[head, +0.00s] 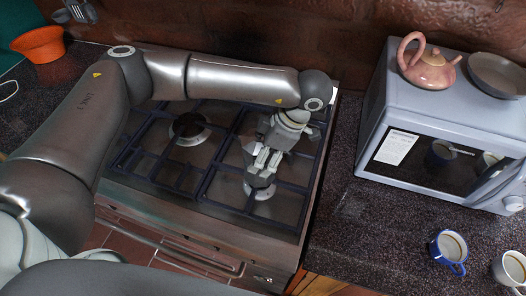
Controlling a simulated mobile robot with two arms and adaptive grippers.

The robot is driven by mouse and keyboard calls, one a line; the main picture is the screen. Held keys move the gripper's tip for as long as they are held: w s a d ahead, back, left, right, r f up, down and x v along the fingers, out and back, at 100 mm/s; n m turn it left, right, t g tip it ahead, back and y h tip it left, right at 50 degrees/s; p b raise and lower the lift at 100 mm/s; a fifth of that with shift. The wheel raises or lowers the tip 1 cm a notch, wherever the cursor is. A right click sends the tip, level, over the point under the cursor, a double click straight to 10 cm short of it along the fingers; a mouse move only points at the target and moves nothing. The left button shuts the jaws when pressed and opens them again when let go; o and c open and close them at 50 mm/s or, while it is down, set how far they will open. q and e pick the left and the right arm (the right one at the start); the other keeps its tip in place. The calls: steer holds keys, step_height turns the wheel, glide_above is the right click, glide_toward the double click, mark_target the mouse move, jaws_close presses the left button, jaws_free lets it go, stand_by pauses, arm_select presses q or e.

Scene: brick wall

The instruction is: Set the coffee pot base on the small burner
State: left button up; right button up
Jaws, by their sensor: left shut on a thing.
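My left gripper (264,166) reaches over the right side of the stove from above, fingers pointing down. It is shut on the coffee pot base (260,180), a small grey metallic piece mostly hidden by the fingers. Just below it in the picture is the small burner (261,194), a pale round disc at the front right of the hob, partly covered by the base. The base is over or very close to this burner; I cannot tell whether it touches the grate. My right gripper is not in view.
Dark grates cover the stove, with a larger burner (190,129) at left. A grey microwave (441,119) stands on the right counter, bearing a pink teapot (430,72) and a bowl (497,76). Two mugs, one blue (449,250), stand before it. An orange bowl (39,45) is far left.

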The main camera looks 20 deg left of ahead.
arm_select(q)
steer(key=shift+f+b, duration=0.3)
steer(key=o, duration=2.1)
steer(key=shift+c, duration=0.2)
steer(key=v, duration=1.2)
